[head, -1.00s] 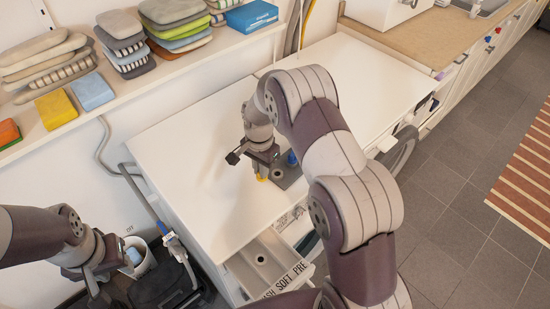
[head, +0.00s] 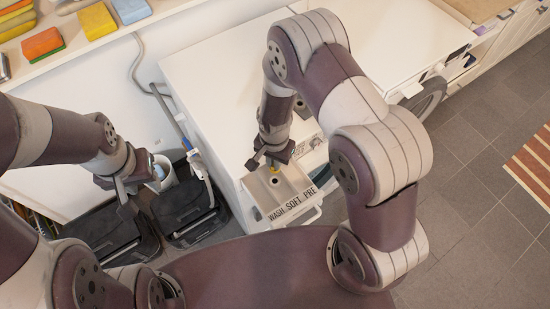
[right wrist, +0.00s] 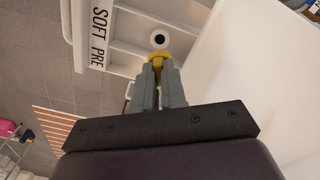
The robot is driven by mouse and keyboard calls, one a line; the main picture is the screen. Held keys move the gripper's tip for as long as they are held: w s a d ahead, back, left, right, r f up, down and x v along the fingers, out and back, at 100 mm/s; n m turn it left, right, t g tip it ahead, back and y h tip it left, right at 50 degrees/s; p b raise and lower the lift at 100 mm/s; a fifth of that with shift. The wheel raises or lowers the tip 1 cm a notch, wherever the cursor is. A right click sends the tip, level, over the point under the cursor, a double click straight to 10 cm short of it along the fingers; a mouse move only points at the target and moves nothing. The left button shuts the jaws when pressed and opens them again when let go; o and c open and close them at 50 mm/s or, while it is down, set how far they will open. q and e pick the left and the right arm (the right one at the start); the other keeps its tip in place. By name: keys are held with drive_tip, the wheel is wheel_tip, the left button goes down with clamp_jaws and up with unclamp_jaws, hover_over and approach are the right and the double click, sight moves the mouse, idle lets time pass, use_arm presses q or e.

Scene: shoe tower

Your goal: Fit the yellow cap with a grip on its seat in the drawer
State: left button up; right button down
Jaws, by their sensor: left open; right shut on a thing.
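The open drawer (head: 296,211), its front lettered WASH SOFT PRE, sticks out of the white machine. My right gripper (head: 272,165) is shut on the yellow cap (head: 275,172) over the back part of the drawer. In the right wrist view the cap (right wrist: 160,58) is between the fingertips (right wrist: 158,72). The round white seat with a dark hole (right wrist: 160,40) shows just beyond it. I cannot tell whether cap and seat touch. My left gripper (head: 124,188) is open, away to the left near the bins.
The white machine top (head: 215,80) is mostly clear behind my right arm. Black bins (head: 190,215) and a white cup (head: 165,172) stand left of the machine. A shelf with sponges (head: 97,20) runs along the wall.

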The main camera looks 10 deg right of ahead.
drive_tip(key=shift+f+b, duration=2.1)
drive_tip(key=shift+f, duration=0.8)
drive_tip(key=shift+f+b, duration=0.85)
drive_tip(key=shift+f, duration=0.45)
drive_tip(key=c, duration=1.1)
unclamp_jaws()
drive_tip(key=shift+r, duration=0.1)
